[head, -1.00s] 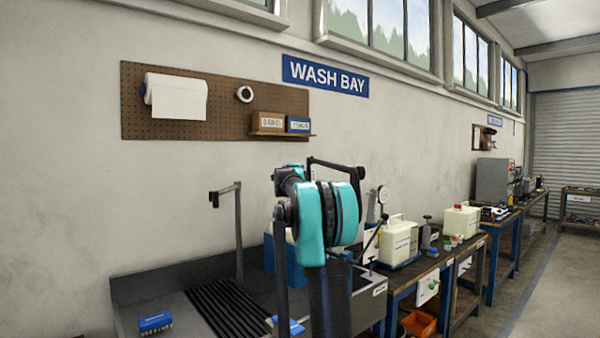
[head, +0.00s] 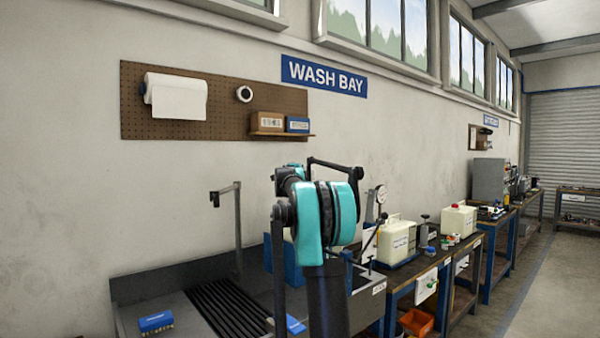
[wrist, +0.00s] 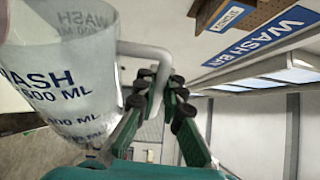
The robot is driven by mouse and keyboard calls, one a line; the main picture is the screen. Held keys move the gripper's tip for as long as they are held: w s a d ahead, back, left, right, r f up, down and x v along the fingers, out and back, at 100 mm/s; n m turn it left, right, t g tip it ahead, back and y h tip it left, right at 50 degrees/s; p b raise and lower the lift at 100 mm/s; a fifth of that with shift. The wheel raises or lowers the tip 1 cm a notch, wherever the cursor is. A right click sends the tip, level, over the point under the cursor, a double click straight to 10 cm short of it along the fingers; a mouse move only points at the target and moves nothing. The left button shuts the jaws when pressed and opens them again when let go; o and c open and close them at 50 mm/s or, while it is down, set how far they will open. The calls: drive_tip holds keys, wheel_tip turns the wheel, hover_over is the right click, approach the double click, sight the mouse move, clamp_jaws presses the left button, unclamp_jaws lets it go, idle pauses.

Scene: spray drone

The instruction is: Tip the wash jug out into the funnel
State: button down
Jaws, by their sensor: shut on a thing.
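The wash jug (wrist: 62,85) fills the left of the wrist view. It is clear, with dark "WASH" and "ML" lettering and a pale handle (wrist: 148,52). My gripper (wrist: 162,98) is shut on the handle, its dark finger pads on either side of it. I cannot tell how far the jug is tilted or whether liquid is in it. In the head view my arm stands in front of the wash bay sink and hides the gripper and jug. I cannot make out the funnel in either view.
A sink with a ribbed drainboard (head: 226,312) lies along the wall. A blue brush (head: 156,322) lies at its left and a thin tap post (head: 238,232) rises behind.

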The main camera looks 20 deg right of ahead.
drive_tip(key=shift+w+a+r+n, duration=0.1)
drive_tip(key=shift+a+r+n, duration=0.1)
drive_tip(key=shift+a+n, duration=0.2)
drive_tip(key=shift+w+a+r+n, duration=0.15)
drive_tip(key=shift+a+n, duration=0.15)
drive_tip(key=shift+a, duration=0.2)
idle(0.6)
drive_tip(key=shift+d, duration=0.15)
idle(1.6)
